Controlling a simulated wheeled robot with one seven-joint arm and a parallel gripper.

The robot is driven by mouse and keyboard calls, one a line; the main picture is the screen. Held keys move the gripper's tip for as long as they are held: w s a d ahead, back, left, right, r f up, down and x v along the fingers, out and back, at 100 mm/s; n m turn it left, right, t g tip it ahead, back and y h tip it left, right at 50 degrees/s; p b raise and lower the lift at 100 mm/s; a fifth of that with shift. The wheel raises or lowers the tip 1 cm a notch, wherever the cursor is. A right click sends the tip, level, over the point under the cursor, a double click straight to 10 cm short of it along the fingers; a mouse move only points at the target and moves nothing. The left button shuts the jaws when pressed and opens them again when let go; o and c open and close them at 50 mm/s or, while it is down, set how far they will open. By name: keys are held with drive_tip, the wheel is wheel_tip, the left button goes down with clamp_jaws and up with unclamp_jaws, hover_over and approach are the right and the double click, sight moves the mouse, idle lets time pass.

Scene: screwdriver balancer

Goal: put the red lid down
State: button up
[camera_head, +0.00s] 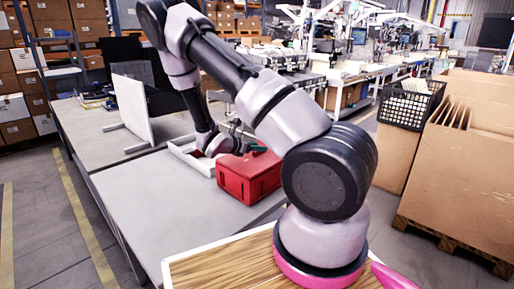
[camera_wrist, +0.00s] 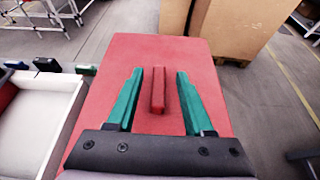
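The red lid (camera_wrist: 207,75) fills the middle of the wrist view, flat, with a raised red handle (camera_wrist: 158,90) along its centre. My gripper (camera_wrist: 160,72) has two green fingers, one on each side of the handle, with a gap showing on both sides. It is open and holds nothing. In the head view the red box (camera_head: 247,180) stands on the grey table, and my gripper (camera_head: 245,145) is over its top. My arm hides part of the box top, so I cannot tell how the lid's edge meets the box.
A white tray (camera_wrist: 45,120) lies just left of the lid; it also shows beside the box in the head view (camera_head: 186,153). A white upright panel (camera_head: 133,108) stands farther back. The grey table (camera_head: 150,200) is clear left of the box. Large cardboard boxes (camera_head: 465,180) stand at right.

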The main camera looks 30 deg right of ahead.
drive_tip(key=shift+r, duration=0.1)
drive_tip(key=shift+r, duration=0.2)
drive_tip(key=v, duration=1.2)
drive_tip(key=shift+d+r, duration=0.15)
drive_tip(key=shift+r, duration=0.15)
drive_tip(key=s+a+r+m+t+y, duration=0.1)
drive_tip(key=s+a+r+m+y, duration=0.1)
drive_tip(key=s+r+m+y, duration=0.5)
drive_tip(key=s+a+r+m+t+y, duration=0.1)
drive_tip(key=s+a+r+m+y, duration=0.2)
drive_tip(key=s+r+m+y, duration=0.4)
drive_tip(key=s+r+m, duration=0.4)
drive_tip(key=r+m, duration=0.2)
drive_tip(key=r, duration=0.1)
drive_tip(key=s+r+m, duration=0.5)
drive_tip(key=r+m, duration=0.1)
drive_tip(key=r, duration=0.2)
drive_tip(key=shift+a+t+y, duration=0.2)
drive_tip(key=shift+t+y, duration=0.1)
